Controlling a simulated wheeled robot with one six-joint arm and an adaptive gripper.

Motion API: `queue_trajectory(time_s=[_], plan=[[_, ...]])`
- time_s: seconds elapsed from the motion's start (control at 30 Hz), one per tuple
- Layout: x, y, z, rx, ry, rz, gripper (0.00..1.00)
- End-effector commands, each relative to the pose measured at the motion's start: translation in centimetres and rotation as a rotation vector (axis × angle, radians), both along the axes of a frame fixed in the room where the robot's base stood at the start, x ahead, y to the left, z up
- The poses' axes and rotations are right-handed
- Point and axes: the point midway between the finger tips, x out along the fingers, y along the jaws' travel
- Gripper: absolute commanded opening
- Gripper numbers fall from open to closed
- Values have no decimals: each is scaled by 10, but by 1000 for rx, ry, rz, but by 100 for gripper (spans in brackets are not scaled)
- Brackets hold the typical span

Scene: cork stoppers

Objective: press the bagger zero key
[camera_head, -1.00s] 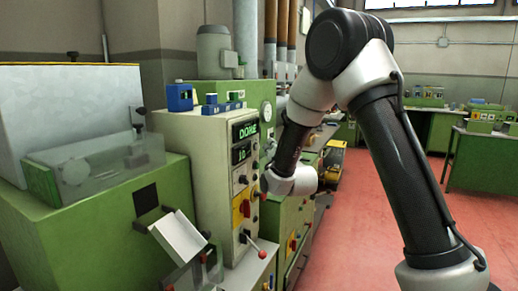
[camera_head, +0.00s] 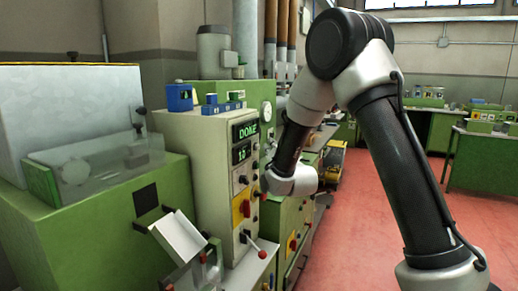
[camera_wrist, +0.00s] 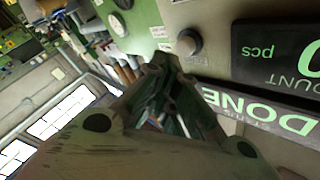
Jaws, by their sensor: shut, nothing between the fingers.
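In the wrist view the DONE display (camera_wrist: 260,108) and a pcs count display (camera_wrist: 275,50) appear upside down. In the head view my wrist hides the fingers.
A yellow panel with a red knob (camera_head: 245,207) and a red-tipped lever (camera_head: 262,255) are lower on the box front. Small blue items (camera_head: 180,97) stand on top. A green machine (camera_head: 100,220) stands left; red floor (camera_head: 365,215) is open to the right.

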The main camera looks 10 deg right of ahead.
Motion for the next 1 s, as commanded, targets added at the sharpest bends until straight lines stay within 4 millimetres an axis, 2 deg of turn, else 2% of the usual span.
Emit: queue_trajectory(time_s=[1.0], plan=[[6,8,0,0,0,0,0]])
